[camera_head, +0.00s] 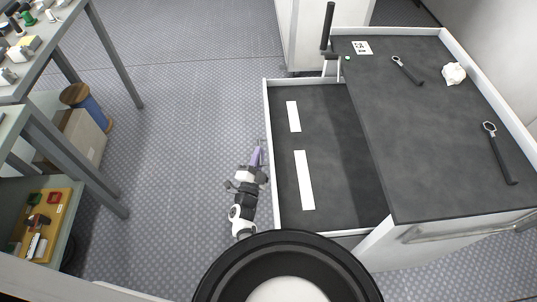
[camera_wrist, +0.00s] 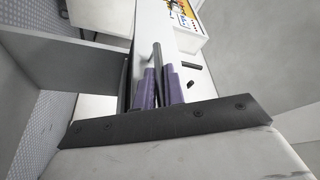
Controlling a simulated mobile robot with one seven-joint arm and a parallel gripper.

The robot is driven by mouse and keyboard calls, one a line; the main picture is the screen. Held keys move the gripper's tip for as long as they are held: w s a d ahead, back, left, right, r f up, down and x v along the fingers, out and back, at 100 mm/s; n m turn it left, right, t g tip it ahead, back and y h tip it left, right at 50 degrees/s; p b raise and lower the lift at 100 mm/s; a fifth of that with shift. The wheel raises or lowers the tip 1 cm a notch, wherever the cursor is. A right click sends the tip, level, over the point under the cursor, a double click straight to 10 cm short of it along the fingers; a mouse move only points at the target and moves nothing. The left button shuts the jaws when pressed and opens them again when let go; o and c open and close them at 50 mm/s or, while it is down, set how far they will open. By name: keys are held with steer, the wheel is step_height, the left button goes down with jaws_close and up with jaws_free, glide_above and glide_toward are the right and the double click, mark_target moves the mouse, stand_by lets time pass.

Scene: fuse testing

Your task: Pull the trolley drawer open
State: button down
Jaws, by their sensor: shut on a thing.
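The white trolley (camera_head: 398,228) stands at the right with a dark top. Its drawer (camera_head: 335,150) sticks far out to the left from under the top, with a dark floor and low white walls. My gripper (camera_head: 260,146) is at the outer side of the drawer's front wall (camera_head: 268,130). In the wrist view my gripper's purple fingers (camera_wrist: 158,88) are shut on the drawer handle (camera_wrist: 157,60), a grey bar. Much of the handle is hidden by the fingers, and it is too small to make out in the head view.
Two white strips (camera_head: 304,180) lie in the drawer. Two wrenches (camera_head: 499,153) and a crumpled white piece (camera_head: 453,74) lie on the trolley top. The floor (camera_head: 180,150) between is clear.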

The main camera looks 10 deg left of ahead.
steer(key=shift+a+r, duration=0.1)
steer(key=shift+a, duration=0.25)
steer(key=c, duration=1.5)
jaws_free()
steer(key=shift+s+d, duration=0.1)
